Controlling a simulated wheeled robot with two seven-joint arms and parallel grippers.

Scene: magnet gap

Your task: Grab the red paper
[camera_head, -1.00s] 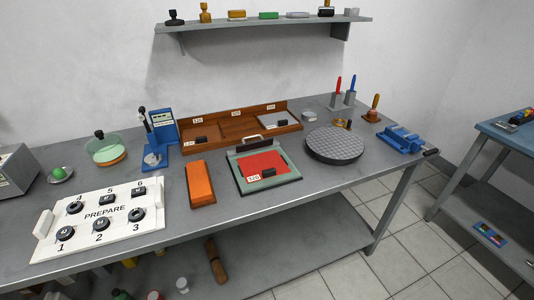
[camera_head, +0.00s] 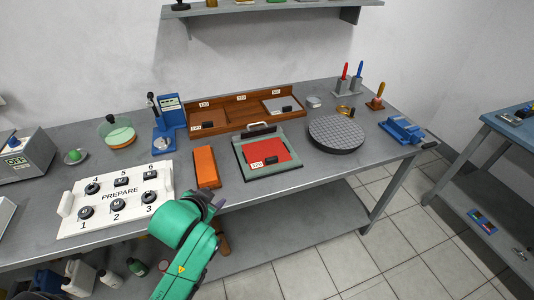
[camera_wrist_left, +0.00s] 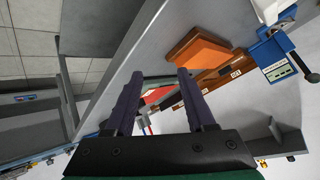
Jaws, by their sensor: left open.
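The red paper (camera_head: 283,150) lies in a green-rimmed frame (camera_head: 242,173) on the grey bench. A small black piece (camera_head: 271,160) and a white number label (camera_head: 256,165) are at its front edge. My left gripper (camera_head: 216,196) is at the bench's front edge, to the left of and nearer than the red paper, apart from it. In the left wrist view its two dark fingers (camera_wrist_left: 157,74) are open with nothing between them. A red patch (camera_wrist_left: 157,95) shows between the fingers, partly hidden by them. My right gripper is not in view.
An orange block (camera_head: 206,167) lies just left of the frame. A white numbered panel (camera_head: 120,198) is further left. A wooden tray (camera_head: 237,117) stands behind, and a round grey plate (camera_head: 335,134) is to the right. Bare bench lies in front of the frame.

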